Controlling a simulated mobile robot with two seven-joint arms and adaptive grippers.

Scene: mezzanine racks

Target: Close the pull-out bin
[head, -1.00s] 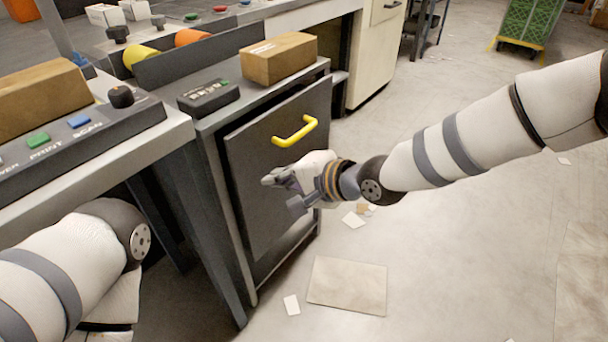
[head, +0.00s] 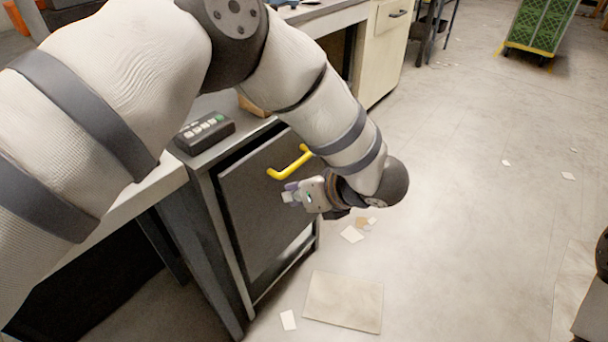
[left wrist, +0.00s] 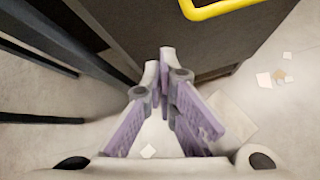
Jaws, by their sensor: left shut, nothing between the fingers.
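The pull-out bin has a dark grey front panel (head: 262,215) under the end of the workbench, with a yellow handle (head: 290,163) near its top. The panel sits at or close to the cabinet frame; I cannot tell how much gap is left. My left gripper (head: 288,194) is shut and empty just in front of the panel, below the handle. In the left wrist view the shut fingertips (left wrist: 160,60) point toward the panel (left wrist: 235,42), with the handle (left wrist: 222,8) above and to the right. I cannot tell whether they touch it. My right gripper is out of view.
A black button box (head: 205,133) sits on the bench above the bin. A brown box (head: 254,107) is mostly hidden behind my left arm. A cardboard sheet (head: 343,301) and paper scraps lie on the floor. The floor to the right is mostly clear.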

